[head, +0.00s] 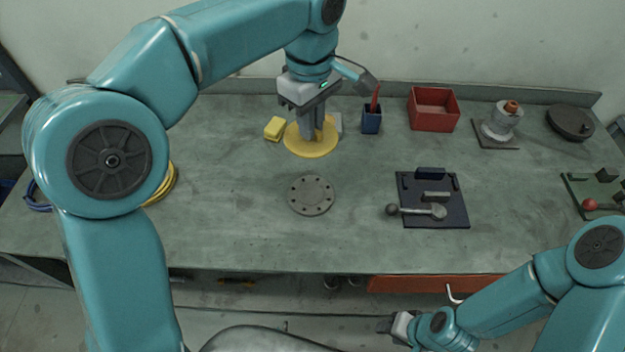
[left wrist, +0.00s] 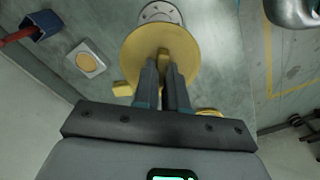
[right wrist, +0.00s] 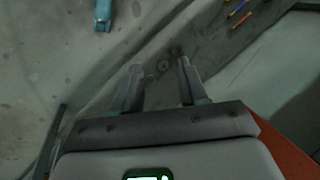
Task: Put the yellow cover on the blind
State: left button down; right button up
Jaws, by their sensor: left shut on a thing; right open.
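The yellow cover (head: 311,151) is a round disc with a raised grip at its centre. My left gripper (head: 313,137) is shut on that grip from above; the left wrist view also shows the gripper (left wrist: 165,66) and the cover (left wrist: 190,50). Whether the cover touches the bench is hard to tell. The blind (head: 311,195) is a grey round plate with a ring of bolt holes, lying uncovered on the bench nearer to me than the cover. In the left wrist view it is partly hidden behind the cover. My right gripper (right wrist: 160,70) is open and empty, low in front of the bench.
A yellow block (head: 274,128) lies left of the cover. A blue holder (head: 371,120), red bin (head: 435,109) and grey flanged part (head: 500,124) stand along the back. A dark plate with a lever (head: 434,200) lies right of the blind.

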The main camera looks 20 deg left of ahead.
pick_arm(q)
send_over(311, 193)
notch_tip(311, 193, down, 14)
jog(key=shift+r, duration=0.1)
notch_tip(311, 193, down, 4)
jog(key=shift+s+r, duration=0.1)
jog(key=shift+r, duration=0.05)
jog(key=shift+f, duration=0.35)
jog(key=shift+f+b, duration=0.1)
jog(key=shift+b, duration=0.25)
jog(key=c, duration=1.2)
grip_release()
